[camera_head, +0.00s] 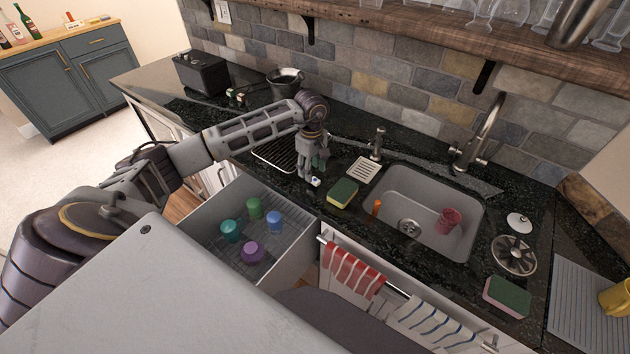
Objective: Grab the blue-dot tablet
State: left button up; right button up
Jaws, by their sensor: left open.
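A small white block with a blue mark (316,182), which looks like the blue-dot tablet, lies on the dark counter between the drying rack and the sponge. My left gripper (311,174) points down from above, with its fingers open around or right beside the tablet. I cannot tell whether a finger touches it. The fingers hide part of it. My right gripper is not in view.
A green-yellow sponge (342,193) lies close to the right of the gripper. The sink (402,184) is further right. An open drawer rack (285,249) with several coloured cups is below. A black rack (271,154) lies left of the gripper.

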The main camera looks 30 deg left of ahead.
aim_at(313, 182)
pick_arm(q)
jog(key=shift+f+p, duration=0.45)
jog(key=shift+f, duration=1.4)
jog(key=shift+c, duration=0.4)
jog(key=c, duration=0.8)
